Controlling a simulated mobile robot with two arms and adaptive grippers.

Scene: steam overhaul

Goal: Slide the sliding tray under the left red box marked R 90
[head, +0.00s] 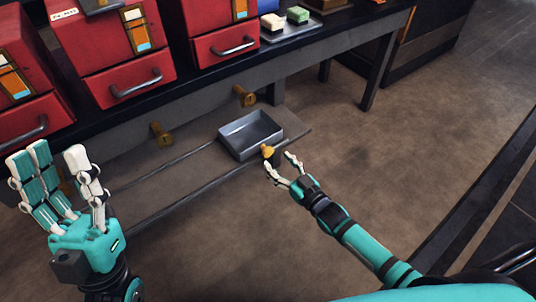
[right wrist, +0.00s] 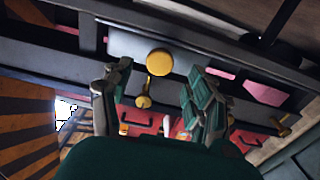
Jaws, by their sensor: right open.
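The sliding tray (head: 250,133) is a shallow grey metal tray on a low shelf with rails, right of the middle red box. Its brass knob (head: 266,151) faces my right gripper (head: 279,162), which is open with its fingertips close to the knob. In the right wrist view the round knob (right wrist: 159,62) shows beyond the open fingers (right wrist: 150,88); contact cannot be told. Red boxes stand on the bench: left (head: 22,92), middle (head: 112,45) and right (head: 215,32). Their markings are too small to read. My left gripper (head: 56,158) is open and empty, left of the rails.
Two brass pegs (head: 161,134) (head: 245,96) stick out of the bench front above the shelf. The shelf (head: 165,185) left of the tray is clear. Soap-like blocks (head: 285,20) lie on a small tray on the bench. Floor at right is free.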

